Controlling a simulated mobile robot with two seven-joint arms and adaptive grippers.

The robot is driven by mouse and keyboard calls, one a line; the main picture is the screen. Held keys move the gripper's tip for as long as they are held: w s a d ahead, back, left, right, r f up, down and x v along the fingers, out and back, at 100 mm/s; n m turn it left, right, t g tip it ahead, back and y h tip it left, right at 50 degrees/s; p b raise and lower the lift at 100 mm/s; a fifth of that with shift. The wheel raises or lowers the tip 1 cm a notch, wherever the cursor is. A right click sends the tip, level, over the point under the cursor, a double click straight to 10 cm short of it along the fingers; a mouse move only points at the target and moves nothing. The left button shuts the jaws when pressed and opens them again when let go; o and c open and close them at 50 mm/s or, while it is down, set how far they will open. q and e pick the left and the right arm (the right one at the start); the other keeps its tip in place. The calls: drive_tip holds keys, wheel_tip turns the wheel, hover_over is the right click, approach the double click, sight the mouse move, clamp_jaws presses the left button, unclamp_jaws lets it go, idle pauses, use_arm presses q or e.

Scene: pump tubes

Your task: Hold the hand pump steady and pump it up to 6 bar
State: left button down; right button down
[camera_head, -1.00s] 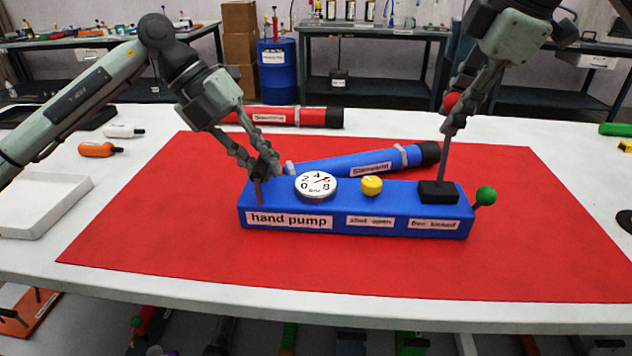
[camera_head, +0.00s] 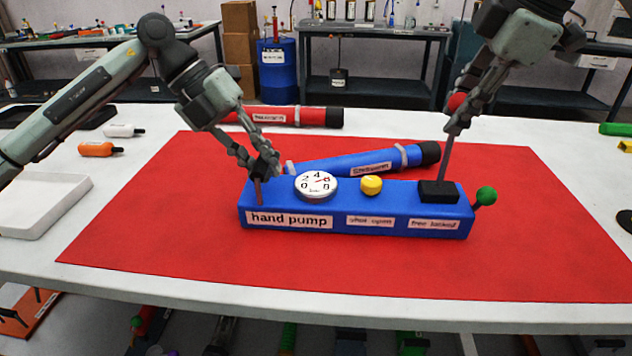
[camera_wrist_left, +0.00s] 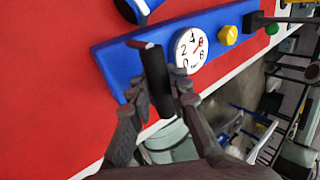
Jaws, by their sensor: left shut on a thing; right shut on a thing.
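The blue hand pump (camera_head: 350,190) lies on the red mat. Its white gauge (camera_head: 316,185) has a red needle pointing up and right, between the 4 and the 8; it also shows in the left wrist view (camera_wrist_left: 188,50). A yellow knob (camera_head: 371,185) sits above the "shut open" label. A green-tipped lever (camera_head: 486,196) sticks out at the right end. My left gripper (camera_head: 262,168) is shut on the dark upright grip (camera_wrist_left: 155,80) at the pump's left end. My right gripper (camera_head: 456,120) is shut on the pump lever (camera_head: 447,160), near its red ball (camera_head: 458,101); the lever leans slightly right.
A blue tube (camera_head: 350,161) lies just behind the pump, and a red tube (camera_head: 290,116) lies further back. A white tray (camera_head: 40,205) and two small bottles are at the left. The red mat (camera_head: 350,270) is clear in front of the pump.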

use_arm(q)
drive_tip(key=shift+a, duration=0.1)
use_arm(e)
drive_tip(key=shift+f, duration=0.1)
use_arm(q)
drive_tip(key=shift+w, duration=0.1)
use_arm(e)
drive_tip(key=shift+a+h, duration=0.8)
drive_tip(key=shift+a, duration=0.05)
drive_tip(key=shift+a, duration=0.25)
drive_tip(key=c, duration=1)
unclamp_jaws()
drive_tip(key=shift+o, duration=0.2)
drive_tip(key=v, duration=0.7)
drive_tip(key=shift+a, duration=0.15)
